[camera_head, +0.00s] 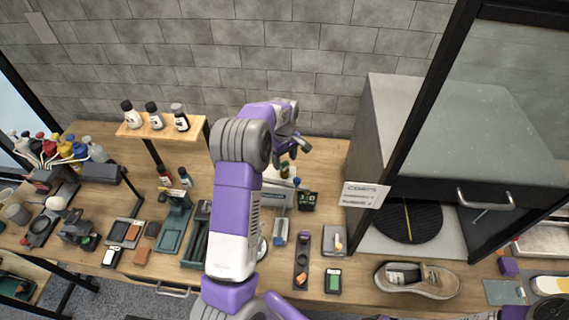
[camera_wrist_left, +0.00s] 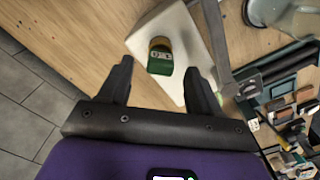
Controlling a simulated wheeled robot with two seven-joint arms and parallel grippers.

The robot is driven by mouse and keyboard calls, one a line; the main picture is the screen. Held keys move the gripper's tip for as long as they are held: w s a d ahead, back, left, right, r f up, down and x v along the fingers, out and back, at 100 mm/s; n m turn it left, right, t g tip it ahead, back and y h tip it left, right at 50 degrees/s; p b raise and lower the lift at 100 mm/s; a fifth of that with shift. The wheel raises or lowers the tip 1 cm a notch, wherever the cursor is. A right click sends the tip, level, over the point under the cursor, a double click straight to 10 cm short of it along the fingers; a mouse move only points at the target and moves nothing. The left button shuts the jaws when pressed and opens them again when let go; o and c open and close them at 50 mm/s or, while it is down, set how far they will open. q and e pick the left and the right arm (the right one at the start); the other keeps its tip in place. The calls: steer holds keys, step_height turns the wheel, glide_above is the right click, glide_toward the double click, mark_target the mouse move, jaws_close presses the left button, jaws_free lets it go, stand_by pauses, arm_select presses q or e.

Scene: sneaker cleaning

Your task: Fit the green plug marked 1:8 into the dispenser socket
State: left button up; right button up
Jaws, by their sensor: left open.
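A green plug (camera_wrist_left: 159,66) with a yellow collar stands on a white block (camera_wrist_left: 172,22) in the left wrist view. Its marking cannot be read. My left gripper (camera_wrist_left: 157,74) is open, with one finger on each side of the plug in the picture; I see no contact. In the head view my left gripper (camera_head: 294,147) hangs over the back of the bench, near the small green and orange piece (camera_head: 285,169) on the white block (camera_head: 274,199). I cannot make out the dispenser socket clearly. My right gripper is not in view.
A dark green display (camera_head: 308,200) stands right of the block. A bottle shelf (camera_head: 160,129) is at left. A sneaker (camera_head: 418,279) lies at front right, beside a grey cabinet (camera_head: 380,125). Small trays and tools crowd the bench front.

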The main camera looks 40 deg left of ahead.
mark_target(284, 163)
arm_select(q)
steer(key=shift+r, duration=2.2)
